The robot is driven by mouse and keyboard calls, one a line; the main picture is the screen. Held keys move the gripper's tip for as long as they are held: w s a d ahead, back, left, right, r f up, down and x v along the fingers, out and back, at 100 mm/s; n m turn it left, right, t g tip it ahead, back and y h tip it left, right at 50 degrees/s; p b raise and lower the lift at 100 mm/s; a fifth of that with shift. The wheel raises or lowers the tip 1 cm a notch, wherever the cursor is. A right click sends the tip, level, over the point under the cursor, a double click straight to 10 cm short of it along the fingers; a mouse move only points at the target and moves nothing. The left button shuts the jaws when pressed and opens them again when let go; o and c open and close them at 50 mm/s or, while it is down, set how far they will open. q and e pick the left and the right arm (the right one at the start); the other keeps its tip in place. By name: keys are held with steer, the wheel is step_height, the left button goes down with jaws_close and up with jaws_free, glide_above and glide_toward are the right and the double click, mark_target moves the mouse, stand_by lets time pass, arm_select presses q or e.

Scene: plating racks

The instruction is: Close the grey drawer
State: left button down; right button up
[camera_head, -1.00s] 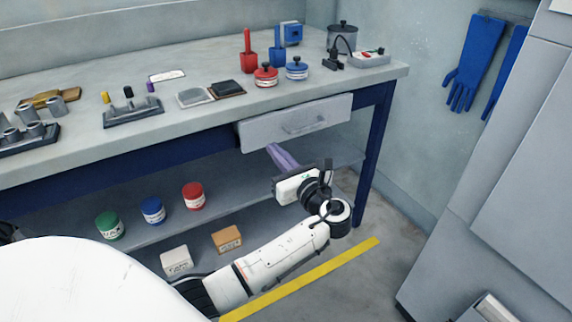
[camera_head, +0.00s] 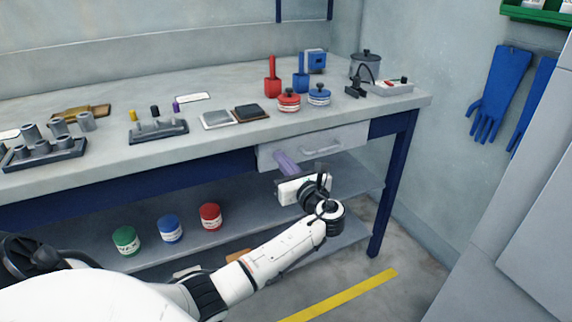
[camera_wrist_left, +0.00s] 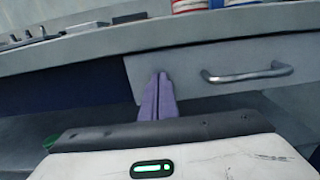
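The grey drawer (camera_head: 345,140) is under the right part of the bench top, with a bar handle (camera_head: 322,148) on its front. It looks nearly flush with the bench; any small gap is hard to judge. My left gripper (camera_head: 279,156) has its purple fingers together, with nothing between them. Their tips are at the drawer front, left of the handle, and seem to touch it. In the left wrist view the drawer front (camera_wrist_left: 195,63) and handle (camera_wrist_left: 248,74) show beyond the fingertips (camera_wrist_left: 160,76). My right gripper is not in view.
The bench top (camera_head: 340,105) carries red and blue containers, a grey pot (camera_head: 365,67) and small racks. A blue bench leg (camera_head: 394,190) stands to the right of my arm.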

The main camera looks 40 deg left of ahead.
arm_select(q)
steer(key=shift+r+x, duration=0.25)
steer(key=shift+x, duration=1)
steer(key=shift+s, duration=0.15)
steer(key=p+v, duration=0.4)
steer(key=v, duration=1)
steer(key=shift+d+f, duration=0.2)
steer(key=shift+d, duration=0.2)
